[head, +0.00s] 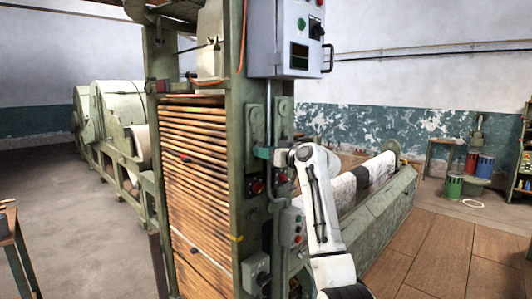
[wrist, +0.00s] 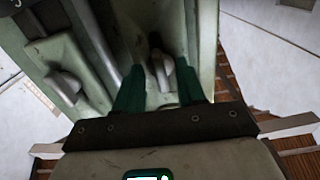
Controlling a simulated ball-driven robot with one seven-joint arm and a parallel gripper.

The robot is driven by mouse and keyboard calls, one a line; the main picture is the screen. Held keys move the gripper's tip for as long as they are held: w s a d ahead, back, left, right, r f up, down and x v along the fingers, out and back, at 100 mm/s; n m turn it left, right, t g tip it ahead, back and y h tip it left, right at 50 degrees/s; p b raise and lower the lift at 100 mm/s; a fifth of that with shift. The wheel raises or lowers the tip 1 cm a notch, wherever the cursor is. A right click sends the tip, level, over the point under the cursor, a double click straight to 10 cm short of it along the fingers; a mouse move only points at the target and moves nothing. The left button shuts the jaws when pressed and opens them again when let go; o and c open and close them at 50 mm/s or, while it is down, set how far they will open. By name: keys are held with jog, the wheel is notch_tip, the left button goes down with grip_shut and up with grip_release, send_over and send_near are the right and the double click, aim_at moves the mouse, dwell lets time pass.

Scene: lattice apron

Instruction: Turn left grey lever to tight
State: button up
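Two grey-green lever plates sit side by side on the green machine post, the left plate (head: 255,123) and the right plate (head: 284,120). My gripper (head: 264,153) is at the lower end of the left plate in the head view and hides what is behind it. In the wrist view, my gripper's teal fingers (wrist: 160,88) stand apart, with a grey lever (wrist: 161,66) between and beyond them. Gaps show on both sides of it. A second grey lever (wrist: 64,86) is on the plate to the left. I cannot read any tight marking.
A grey control box (head: 300,38) hangs above the levers. A smaller button box (head: 293,227) and a switch box (head: 256,273) are lower on the post. Wooden slats (head: 200,180) fill the frame to the left. A long trough (head: 375,205) runs behind my arm.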

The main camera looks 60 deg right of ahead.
jog(key=shift+s, duration=0.1)
jog(key=b+v, duration=0.3)
jog(key=v, duration=0.7)
jog(key=shift+s+a, duration=0.2)
jog(key=shift+s, duration=0.1)
jog(key=w+a+f+g+y, duration=0.1)
jog(key=a+f+g, duration=0.1)
jog(key=a+f, duration=0.75)
jog(key=w+a+f+g+y, duration=0.1)
jog(key=a+f+g+y, duration=0.15)
jog(key=a+f, duration=0.75)
jog(key=w+a+f+g+y, duration=0.1)
jog(key=a+f+g, duration=0.3)
jog(key=f, duration=1)
jog(key=s+a+f+n+g, duration=0.1)
jog(key=s+a+f+g, duration=0.3)
jog(key=s+a+f, duration=0.95)
jog(key=s+a+f+g, duration=0.2)
jog(key=s+a, duration=0.1)
jog(key=s, duration=0.3)
jog(key=s+a+f+n+g, duration=0.1)
jog(key=s+a+f+g, duration=0.1)
jog(key=s, duration=0.4)
jog(key=shift+s+a+f+h, duration=0.2)
jog(key=shift+s+a+h, duration=0.15)
jog(key=shift+s+a, duration=0.1)
